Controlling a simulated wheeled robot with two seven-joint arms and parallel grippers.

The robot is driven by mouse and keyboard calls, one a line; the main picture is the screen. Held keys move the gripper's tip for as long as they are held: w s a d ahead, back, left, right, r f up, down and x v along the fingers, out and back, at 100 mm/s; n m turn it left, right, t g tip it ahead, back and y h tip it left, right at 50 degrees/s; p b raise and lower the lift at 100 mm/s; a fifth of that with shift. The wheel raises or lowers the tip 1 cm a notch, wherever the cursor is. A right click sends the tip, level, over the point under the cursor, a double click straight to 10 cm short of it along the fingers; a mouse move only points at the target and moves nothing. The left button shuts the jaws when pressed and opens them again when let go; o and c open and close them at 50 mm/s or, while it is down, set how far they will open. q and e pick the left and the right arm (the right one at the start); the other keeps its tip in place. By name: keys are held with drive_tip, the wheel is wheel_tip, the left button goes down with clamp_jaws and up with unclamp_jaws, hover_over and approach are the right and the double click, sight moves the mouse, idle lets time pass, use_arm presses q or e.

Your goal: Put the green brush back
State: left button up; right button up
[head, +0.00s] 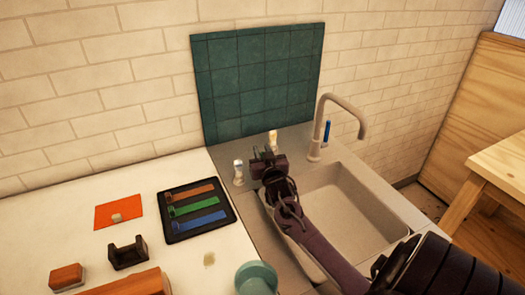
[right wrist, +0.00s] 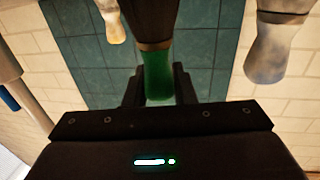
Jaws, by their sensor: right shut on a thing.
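My right gripper (head: 268,160) is over the grey counter at the sink's back left corner, in front of the dark green tiled panel. In the right wrist view, the same gripper (right wrist: 158,88) is shut on the green brush (right wrist: 158,72), whose green part sits between the fingers below a brownish band and a dark part. I cannot make out the brush in the head view. A black tray (head: 174,238) on the white worktop has brown, green and blue strips. My left gripper is not in view.
Pale upright items stand close to my right gripper, one at its left (head: 238,172) and one behind it (head: 273,140). The tap (head: 318,125) rises behind the sink (head: 370,200).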

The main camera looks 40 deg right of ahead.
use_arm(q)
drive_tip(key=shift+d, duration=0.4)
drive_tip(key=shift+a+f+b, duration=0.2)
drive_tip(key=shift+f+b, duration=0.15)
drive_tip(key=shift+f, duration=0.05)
use_arm(e)
drive_tip(key=shift+f, duration=0.65)
idle(0.5)
drive_tip(key=o, duration=1.1)
drive_tip(key=shift+c, duration=0.2)
drive_tip(key=shift+o, duration=0.3)
drive_tip(key=o, duration=0.4)
